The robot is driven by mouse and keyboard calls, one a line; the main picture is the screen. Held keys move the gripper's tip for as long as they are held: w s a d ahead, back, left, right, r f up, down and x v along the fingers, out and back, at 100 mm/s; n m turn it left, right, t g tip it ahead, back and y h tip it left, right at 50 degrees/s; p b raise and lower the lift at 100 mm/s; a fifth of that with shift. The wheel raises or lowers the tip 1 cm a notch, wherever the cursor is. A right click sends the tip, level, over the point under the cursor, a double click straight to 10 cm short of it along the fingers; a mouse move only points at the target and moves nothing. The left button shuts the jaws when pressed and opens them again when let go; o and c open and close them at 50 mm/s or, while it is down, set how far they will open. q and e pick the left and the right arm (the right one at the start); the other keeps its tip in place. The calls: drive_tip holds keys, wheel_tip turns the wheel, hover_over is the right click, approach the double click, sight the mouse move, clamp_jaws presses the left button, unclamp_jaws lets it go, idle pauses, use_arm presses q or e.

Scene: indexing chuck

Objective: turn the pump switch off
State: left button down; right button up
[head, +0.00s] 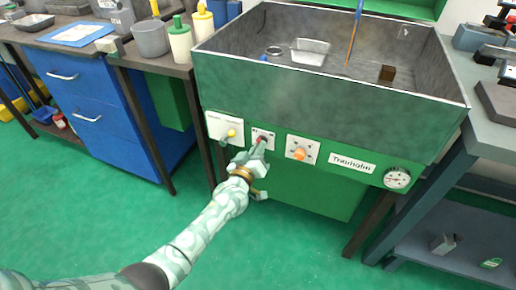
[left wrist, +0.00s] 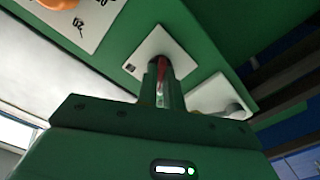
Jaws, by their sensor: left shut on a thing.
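A green washing tank has a front panel with several small control plates. The middle-left white plate (head: 270,133) carries a red switch (head: 261,139), which my left gripper partly covers. The plate's lettering is too small to read. My left gripper (head: 257,149) reaches up from the lower left and is shut on the red switch. In the left wrist view the fingers (left wrist: 168,85) point at the white plate (left wrist: 150,50), with the red switch (left wrist: 162,68) between them. Which way the switch points cannot be told. My right gripper is not in view.
A plate with an orange knob (head: 299,154) is to the right, and one with a yellow knob (head: 232,132) to the left. A gauge (head: 397,178) sits at the far right. The tank basin (head: 340,85) holds a metal tray (head: 311,52). Blue drawers (head: 85,95) stand left.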

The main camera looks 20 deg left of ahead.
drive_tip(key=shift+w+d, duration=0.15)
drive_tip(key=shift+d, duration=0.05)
use_arm(q)
drive_tip(key=c, duration=1.5)
unclamp_jaws()
drive_tip(key=shift+c, duration=0.2)
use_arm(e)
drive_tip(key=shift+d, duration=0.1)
